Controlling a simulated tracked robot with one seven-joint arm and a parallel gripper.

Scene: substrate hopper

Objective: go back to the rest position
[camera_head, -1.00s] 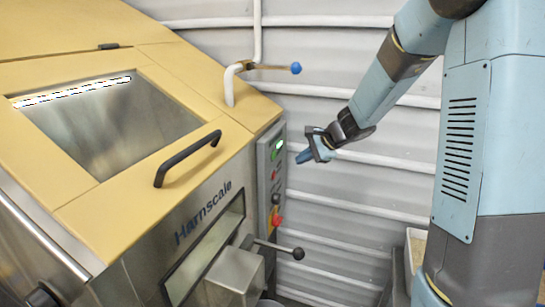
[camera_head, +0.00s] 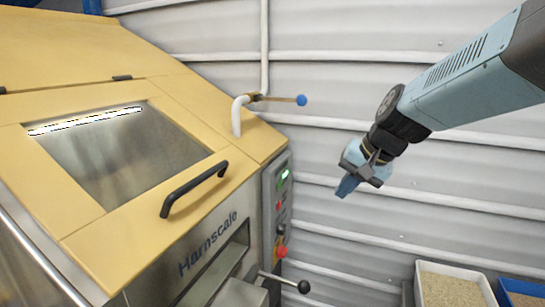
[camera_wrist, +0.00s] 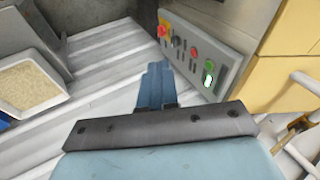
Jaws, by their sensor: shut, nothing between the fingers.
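My gripper (camera_head: 346,186) is in the air to the right of the hopper's control panel (camera_head: 277,207), in front of the corrugated wall. It points down and to the left and is apart from everything around it. In the wrist view its fingers (camera_wrist: 156,84) are together with nothing between them, and the control panel (camera_wrist: 200,57) with its buttons and green light lies beyond them to the right.
The yellow-topped Harnscale hopper (camera_head: 100,229) fills the left, its lid handle (camera_head: 193,188) projecting. A blue-knobbed valve lever (camera_head: 280,99) and a black-knobbed lever (camera_head: 285,281) stick out. A white bin of grain (camera_head: 452,270) and a blue bin (camera_head: 522,284) stand lower right.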

